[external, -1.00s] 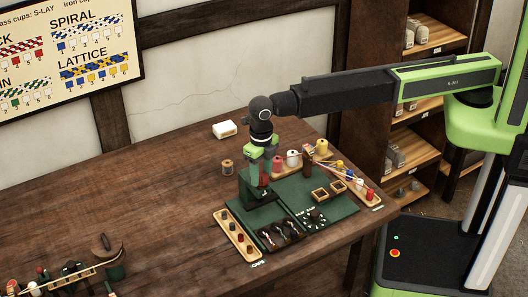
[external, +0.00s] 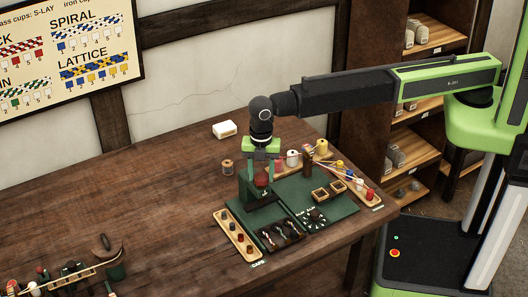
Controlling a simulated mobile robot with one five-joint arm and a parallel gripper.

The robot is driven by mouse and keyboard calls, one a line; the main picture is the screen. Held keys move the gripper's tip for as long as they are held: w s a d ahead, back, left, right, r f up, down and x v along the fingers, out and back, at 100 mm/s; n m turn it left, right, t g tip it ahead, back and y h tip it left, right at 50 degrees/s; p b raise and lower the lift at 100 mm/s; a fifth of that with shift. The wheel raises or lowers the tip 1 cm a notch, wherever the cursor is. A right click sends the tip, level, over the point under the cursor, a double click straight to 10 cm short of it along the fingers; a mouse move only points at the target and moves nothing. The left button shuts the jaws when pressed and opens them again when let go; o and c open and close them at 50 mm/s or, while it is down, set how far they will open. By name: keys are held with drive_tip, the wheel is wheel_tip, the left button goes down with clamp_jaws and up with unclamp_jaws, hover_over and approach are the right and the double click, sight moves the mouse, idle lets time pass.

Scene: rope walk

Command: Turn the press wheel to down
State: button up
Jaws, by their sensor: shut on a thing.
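The dark green press (external: 262,197) stands at the left rear of the green mat on the wooden table. Its dark red wheel (external: 261,180) sits at the top of the press, partly covered by my fingers. My gripper (external: 261,175) points straight down over the press, its green body turned broadside to the view. Its fingers reach down on either side of the wheel and are shut on it. Small white marks show on the press front, too small to read.
A wooden tray of caps (external: 226,214) lies left of the mat (external: 318,196). Bobbins, including a white one (external: 293,159), stand close behind and right. A tan spool (external: 227,167) and white block (external: 224,129) stand behind left. The table's left middle is clear.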

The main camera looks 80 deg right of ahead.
sight(261, 176)
drive_tip(key=m, duration=1.3)
drive_tip(key=shift+m, duration=0.4)
idle(0.3)
drive_tip(key=o, duration=1.4)
drive_tip(key=shift+r, duration=0.15)
wheel_tip(261, 176, up, 17)
drive_tip(key=p, duration=1.7)
